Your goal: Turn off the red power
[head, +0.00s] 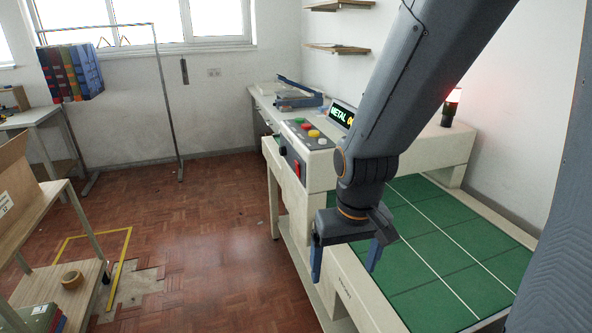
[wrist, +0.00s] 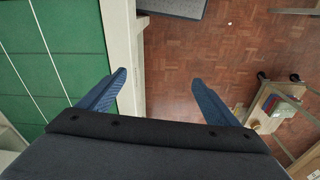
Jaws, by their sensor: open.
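My gripper (head: 345,266) is open and empty, fingers pointing down, in front of the panel and over the machine's edge beside the green bed (head: 440,240). In the wrist view my gripper (wrist: 158,77) has nothing between its fingers; the panel and red part do not show there.
A display (head: 342,114) reading "METAL" stands behind the panel. A red lamp (head: 452,104) is lit at the back right. A shelf cart (head: 45,225) stands at the left with a tape roll (head: 72,280).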

